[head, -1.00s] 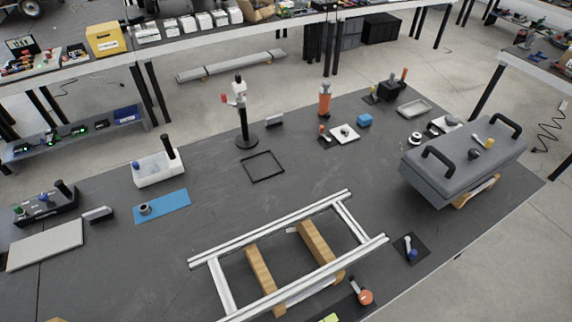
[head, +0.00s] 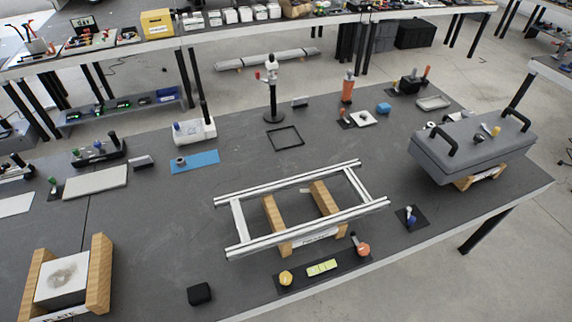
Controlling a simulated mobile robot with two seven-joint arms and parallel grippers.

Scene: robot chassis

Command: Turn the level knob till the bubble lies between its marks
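A dark strip (head: 300,280) lies at the front edge of the table, before the aluminium frame. A yellow-green level vial (head: 322,267) sits in its middle; dark lines show on it, but the bubble is too small to tell. A yellow round knob (head: 285,278) stands at the left of the vial. An orange-red round knob (head: 363,249) with a dark-tipped piece behind it stands at the right. I cannot tell which is the level knob. Neither of my grippers is in view.
An aluminium frame (head: 238,221) on wooden blocks stands just behind the strip. A black block (head: 200,294) lies to its left. A wooden cradle (head: 100,272) with a pale plate is at front left. A grey case (head: 468,150) is at the right. Dark tabletop between them is clear.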

